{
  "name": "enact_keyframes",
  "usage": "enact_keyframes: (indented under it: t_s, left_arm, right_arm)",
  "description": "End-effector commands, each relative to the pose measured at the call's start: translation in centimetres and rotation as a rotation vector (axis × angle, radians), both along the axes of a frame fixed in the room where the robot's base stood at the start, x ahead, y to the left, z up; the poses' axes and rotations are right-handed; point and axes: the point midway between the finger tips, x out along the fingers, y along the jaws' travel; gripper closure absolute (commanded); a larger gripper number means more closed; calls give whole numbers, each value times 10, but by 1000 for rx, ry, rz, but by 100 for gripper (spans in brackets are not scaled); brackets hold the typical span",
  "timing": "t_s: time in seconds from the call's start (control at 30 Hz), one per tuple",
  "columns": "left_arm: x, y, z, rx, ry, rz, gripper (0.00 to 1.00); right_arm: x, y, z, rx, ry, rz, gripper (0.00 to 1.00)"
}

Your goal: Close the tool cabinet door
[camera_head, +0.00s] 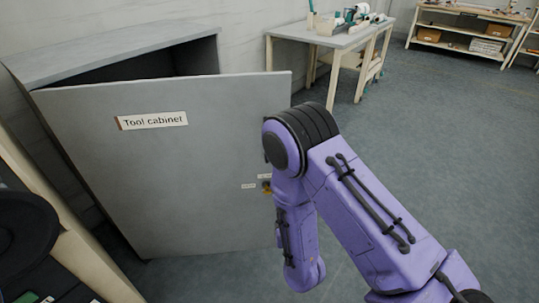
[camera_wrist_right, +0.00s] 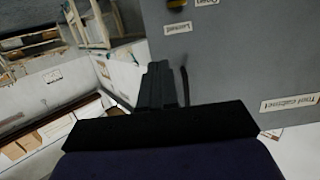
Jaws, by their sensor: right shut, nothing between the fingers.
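The grey tool cabinet (camera_head: 130,55) stands at the left in the head view. Its door (camera_head: 170,190), labelled "Tool cabinet" (camera_head: 152,121), is ajar, with a dark gap behind its top edge. A small yellow-and-dark lock or handle (camera_head: 266,187) with small labels sits near the door's right edge. My purple right arm is in front of that edge; its gripper is hidden in the head view. In the right wrist view my right gripper (camera_wrist_right: 160,82) is shut and empty, overlapping the door's free edge (camera_wrist_right: 235,60). Contact cannot be told. My left gripper is not in view.
A workbench (camera_head: 335,38) with tools stands behind the cabinet. Shelving (camera_head: 455,45) with boxes is at the far right. A dark round object (camera_head: 25,235) and a pale frame (camera_head: 75,245) are at the lower left. The blue-grey floor at the right is clear.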

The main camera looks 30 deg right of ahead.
Motion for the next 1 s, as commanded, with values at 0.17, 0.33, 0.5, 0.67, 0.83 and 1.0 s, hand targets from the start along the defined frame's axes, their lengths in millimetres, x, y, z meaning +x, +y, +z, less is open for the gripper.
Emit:
enact_keyframes:
  t_s: [0.17,0.33,0.5,0.67,0.83,1.0]
  left_arm:
    - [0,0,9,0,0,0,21]
    - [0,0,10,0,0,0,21]
    - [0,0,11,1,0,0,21]
    - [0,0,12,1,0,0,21]
    - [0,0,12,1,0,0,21]
    - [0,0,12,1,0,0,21]
  right_arm:
    - [29,1,58,-73,-178,-10,100]
    - [54,-11,57,-73,-180,-14,100]
    - [89,-27,57,-71,-178,-15,100]
    - [119,-41,56,-73,-177,-14,100]
    - [143,-50,55,-71,-175,-12,100]
    - [152,-54,55,-73,-173,-11,100]
